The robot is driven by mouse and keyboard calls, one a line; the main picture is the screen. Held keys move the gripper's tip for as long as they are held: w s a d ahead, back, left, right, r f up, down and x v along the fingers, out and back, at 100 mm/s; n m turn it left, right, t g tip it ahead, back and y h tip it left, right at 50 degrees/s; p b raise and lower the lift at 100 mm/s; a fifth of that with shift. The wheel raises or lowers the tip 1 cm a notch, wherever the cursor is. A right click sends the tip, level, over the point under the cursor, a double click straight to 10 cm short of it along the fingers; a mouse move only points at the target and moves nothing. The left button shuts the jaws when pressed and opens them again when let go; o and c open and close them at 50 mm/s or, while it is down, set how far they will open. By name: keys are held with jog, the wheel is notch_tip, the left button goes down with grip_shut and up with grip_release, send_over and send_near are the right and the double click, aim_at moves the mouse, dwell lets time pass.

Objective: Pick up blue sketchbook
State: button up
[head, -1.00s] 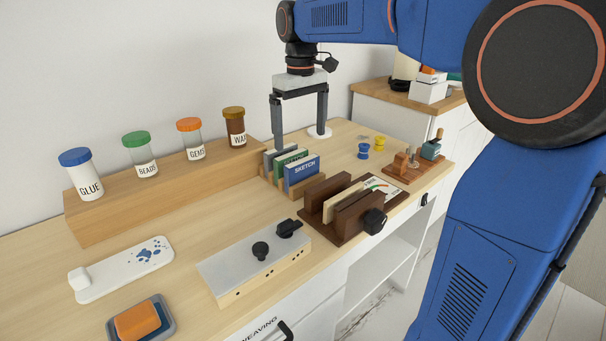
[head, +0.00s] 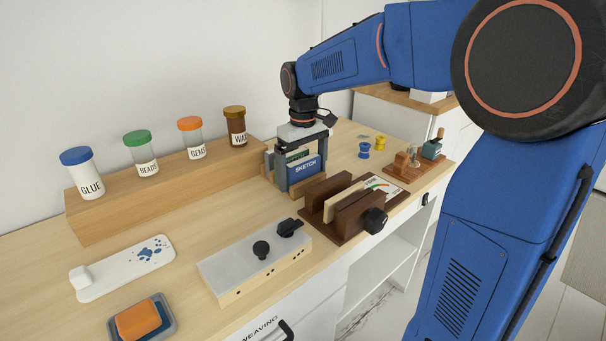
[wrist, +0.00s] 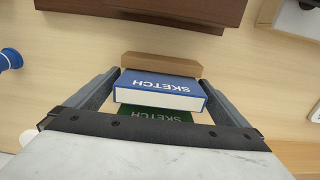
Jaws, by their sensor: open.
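The blue sketchbook (head: 305,166), with white SKETCH lettering, stands upright in a small wooden rack (head: 308,186) on the desk. In the wrist view the blue sketchbook (wrist: 160,91) lies between my two fingers, with a gap visible on each side. My gripper (head: 301,183) is open and lowered around the sketchbook from above. In the wrist view my gripper (wrist: 162,88) has one finger at each side of the book. A green book marked SKETCH (wrist: 155,116) stands right behind the blue one, partly hidden by my gripper.
A dark brown holder (head: 325,190) with upright slats stands close in front of the rack. A wooden riser (head: 170,196) with several labelled jars is to the left. Blue and yellow spools (head: 364,151) sit to the right. The desk's front left holds a metal-topped box (head: 255,262).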

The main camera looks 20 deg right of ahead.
jog(key=shift+f, duration=0.4)
jog(key=c, duration=1)
jog(key=shift+r, duration=0.1)
